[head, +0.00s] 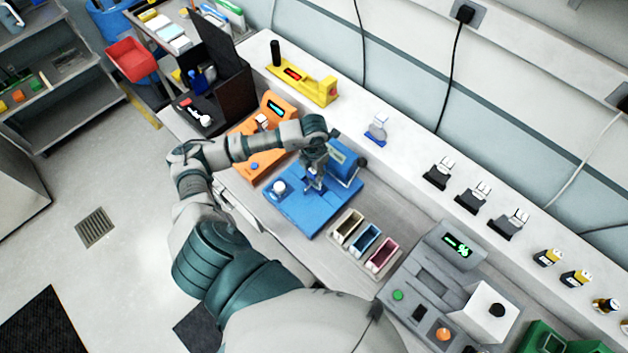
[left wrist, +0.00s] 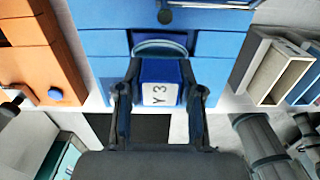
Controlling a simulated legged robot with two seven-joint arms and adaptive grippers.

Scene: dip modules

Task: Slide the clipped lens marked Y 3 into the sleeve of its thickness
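The clipped lens marked Y 3 (left wrist: 160,92) has a blue clip with a white label and a pale round lens at its far end. My left gripper (left wrist: 160,100) has a finger on each side of the clip and is shut on it. In the head view my left gripper (head: 314,180) is over the blue device (head: 300,212); whether the lens touches the device I cannot tell. Three open sleeves stand right of the device: cream (head: 347,227), blue (head: 365,240) and red (head: 382,254). Their thickness marks are not readable. My right gripper is not in view.
An orange device (head: 252,167) with a display stands left of the blue one. A grey console (head: 437,285) with a green display is beyond the sleeves. A lens in a blue stand (head: 376,131) and several black holders (head: 437,178) line the back ledge.

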